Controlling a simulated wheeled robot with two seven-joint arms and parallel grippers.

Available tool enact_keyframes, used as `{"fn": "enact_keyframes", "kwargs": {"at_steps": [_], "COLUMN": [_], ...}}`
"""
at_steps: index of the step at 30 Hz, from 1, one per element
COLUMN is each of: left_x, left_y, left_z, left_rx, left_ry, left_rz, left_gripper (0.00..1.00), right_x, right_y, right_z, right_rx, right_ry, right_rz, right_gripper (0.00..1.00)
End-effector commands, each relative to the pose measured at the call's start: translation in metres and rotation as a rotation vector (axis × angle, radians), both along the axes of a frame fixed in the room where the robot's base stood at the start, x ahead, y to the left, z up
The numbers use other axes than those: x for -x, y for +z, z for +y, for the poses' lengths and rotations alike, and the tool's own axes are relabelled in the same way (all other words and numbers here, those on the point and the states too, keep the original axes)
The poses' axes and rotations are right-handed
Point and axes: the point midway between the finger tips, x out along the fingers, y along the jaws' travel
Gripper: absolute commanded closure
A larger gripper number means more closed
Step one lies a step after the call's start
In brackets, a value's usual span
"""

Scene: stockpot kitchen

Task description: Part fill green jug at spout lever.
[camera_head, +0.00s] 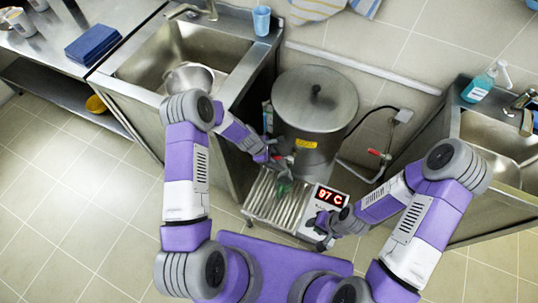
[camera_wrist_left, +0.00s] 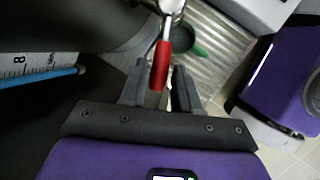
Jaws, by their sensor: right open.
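The big steel stockpot (camera_head: 312,140) stands at the middle of the head view. In the left wrist view the red spout lever (camera_wrist_left: 160,66) hangs at the fingertips of my left gripper (camera_wrist_left: 158,85). Its fingers are apart, one on each side of the lever's lower end; I see no clear grip. In the head view my left gripper (camera_head: 273,160) is by the pot's front. The green jug (camera_head: 284,187) is on the ribbed drip tray below, mostly hidden; its green part shows in the left wrist view (camera_wrist_left: 201,52). My right gripper (camera_head: 323,230) is open and empty, near the display.
A red "97 C" display (camera_head: 330,196) sits right of the drip tray (camera_head: 262,198). A red-handled valve (camera_head: 374,152) is on the pipe right of the pot. The floor at the left is clear.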

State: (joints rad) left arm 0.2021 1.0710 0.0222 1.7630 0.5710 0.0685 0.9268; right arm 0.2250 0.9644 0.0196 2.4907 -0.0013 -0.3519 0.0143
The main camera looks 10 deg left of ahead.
Motion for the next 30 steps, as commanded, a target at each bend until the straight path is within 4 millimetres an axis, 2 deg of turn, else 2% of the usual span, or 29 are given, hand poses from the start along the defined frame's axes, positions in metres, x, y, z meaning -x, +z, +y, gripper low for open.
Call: {"fn": "enact_keyframes", "kwargs": {"at_steps": [3, 11, 14, 24, 30], "left_x": [0.0, 0.0, 0.002, 0.016, 0.02], "left_y": [0.0, 0.001, 0.01, 0.06, 0.069], "left_z": [0.001, 0.002, 0.005, 0.023, 0.026], "left_rx": [0.0, 0.0, 0.0, -0.001, 0.0], "left_ry": [0.001, 0.001, 0.002, 0.002, 0.001], "left_rz": [0.0, 0.0, 0.0, -0.001, 0.0], "left_gripper": [0.55, 0.55, 0.55, 0.55, 0.55], "right_x": [0.0, 0.0, 0.0, 0.0, 0.0], "right_y": [0.0, 0.001, 0.003, 0.018, 0.02], "right_z": [0.0, 0.0, 0.0, 0.0, 0.0], "right_rx": [0.0, 0.0, 0.0, 0.0, 0.0], "right_ry": [0.0, 0.0, 0.0, 0.0, 0.0], "right_rz": [0.0, 0.0, 0.0, 0.0, 0.0], "right_gripper": [0.55, 0.55, 0.55, 0.55, 0.55]}}
